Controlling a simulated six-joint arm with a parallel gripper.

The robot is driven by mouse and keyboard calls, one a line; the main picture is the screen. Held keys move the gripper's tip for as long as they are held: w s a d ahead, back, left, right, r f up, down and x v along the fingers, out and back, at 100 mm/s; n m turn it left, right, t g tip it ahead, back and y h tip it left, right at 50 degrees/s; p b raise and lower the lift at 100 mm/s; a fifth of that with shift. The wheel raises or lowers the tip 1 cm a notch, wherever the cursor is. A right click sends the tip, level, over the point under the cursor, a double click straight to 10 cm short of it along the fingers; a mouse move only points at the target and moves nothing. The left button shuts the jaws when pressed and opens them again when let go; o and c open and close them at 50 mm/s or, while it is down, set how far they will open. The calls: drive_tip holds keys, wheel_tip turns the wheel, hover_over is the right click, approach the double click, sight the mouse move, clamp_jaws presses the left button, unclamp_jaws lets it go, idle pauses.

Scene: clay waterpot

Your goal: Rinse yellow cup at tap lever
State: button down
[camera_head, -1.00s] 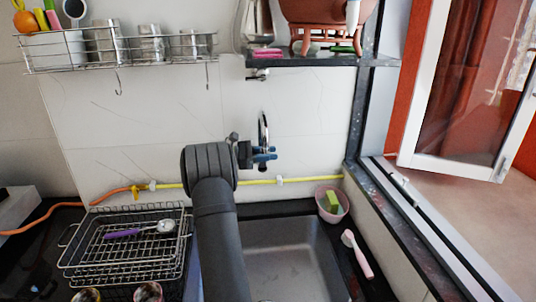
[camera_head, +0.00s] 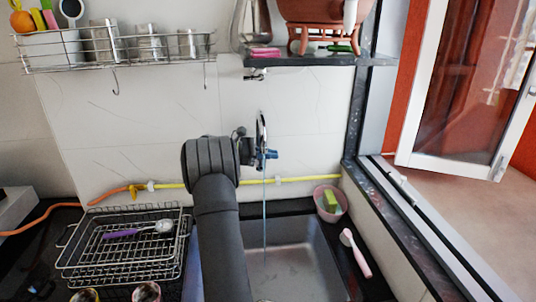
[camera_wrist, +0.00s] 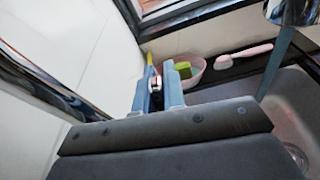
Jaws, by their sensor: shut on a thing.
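The chrome tap (camera_head: 263,128) stands at the back wall above the sink. Its shiny metal also shows close up in the wrist view (camera_wrist: 285,12). My gripper (camera_head: 266,155) is at the tap, its blue fingers partly hidden by my arm. In the wrist view, my gripper (camera_wrist: 157,95) is shut on the tap lever, of which a small red and white end (camera_wrist: 155,84) shows between the fingers. A thin bluish water stream (camera_head: 265,215) runs down into the sink. A cup with a yellowish rim (camera_head: 84,296) is cut off at the bottom left; I cannot tell surely that it is the yellow cup.
The sink basin (camera_head: 295,262) looks empty. A pink bowl with a green sponge (camera_head: 331,203) and a pink brush (camera_head: 356,252) lie to its right. A wire rack (camera_head: 120,250) stands left. A yellow hose (camera_head: 310,179) crosses the wall. A shelf (camera_head: 310,60) hangs above.

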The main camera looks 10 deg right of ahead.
drive_tip(key=c, duration=1.5)
unclamp_jaws()
drive_tip(key=a+r, duration=0.3)
drive_tip(key=a, duration=1.4)
drive_tip(key=shift+r, duration=0.2)
drive_tip(key=shift+a, duration=0.1)
